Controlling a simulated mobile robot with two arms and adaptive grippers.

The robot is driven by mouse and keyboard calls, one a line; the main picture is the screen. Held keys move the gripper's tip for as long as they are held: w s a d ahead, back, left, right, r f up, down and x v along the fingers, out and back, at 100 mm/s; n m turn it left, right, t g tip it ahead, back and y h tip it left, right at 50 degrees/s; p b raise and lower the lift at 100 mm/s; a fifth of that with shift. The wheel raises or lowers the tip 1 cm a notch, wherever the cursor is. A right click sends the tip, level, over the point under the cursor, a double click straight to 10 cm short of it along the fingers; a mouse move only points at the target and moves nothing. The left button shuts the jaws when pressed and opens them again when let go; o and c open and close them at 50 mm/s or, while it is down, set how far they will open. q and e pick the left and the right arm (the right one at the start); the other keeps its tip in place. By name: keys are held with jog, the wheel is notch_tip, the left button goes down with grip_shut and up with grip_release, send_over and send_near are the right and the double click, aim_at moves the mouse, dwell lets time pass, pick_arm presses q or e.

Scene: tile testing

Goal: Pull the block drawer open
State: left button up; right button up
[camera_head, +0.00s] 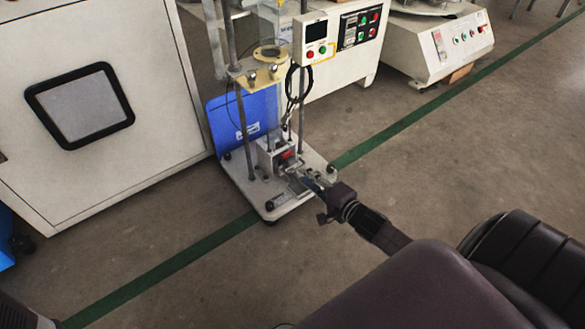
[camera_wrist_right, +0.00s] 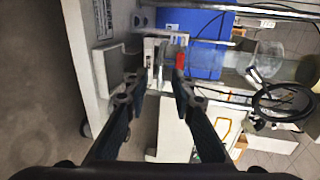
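The block drawer (camera_head: 283,157) is a small metal block unit with a red part, low on the tile tester's white base plate (camera_head: 246,195). In the right wrist view, the pale block unit (camera_wrist_right: 152,48) and its red part (camera_wrist_right: 180,62) lie just beyond my fingertips. My right gripper (camera_head: 297,176) reaches in from the lower right to the front of the drawer. In the wrist view, its two dark fingers (camera_wrist_right: 160,78) are apart, with a gap between them. I cannot tell whether they touch the drawer.
The tester has upright rods, a blue back panel (camera_head: 240,122) and a control box (camera_head: 310,38) with hanging black cable. A large white cabinet (camera_head: 75,150) stands to the left, and other machines (camera_head: 440,35) stand behind. The floor to the right (camera_head: 440,150) is clear.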

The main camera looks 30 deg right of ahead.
aim_at(296, 169)
jog(key=b+x, duration=0.2)
jog(key=x, duration=0.2)
jog(key=shift+f, duration=0.2)
jog(key=shift+b+x, duration=0.7)
jog(key=shift+x, duration=0.2)
jog(key=shift+r, duration=0.2)
grip_shut()
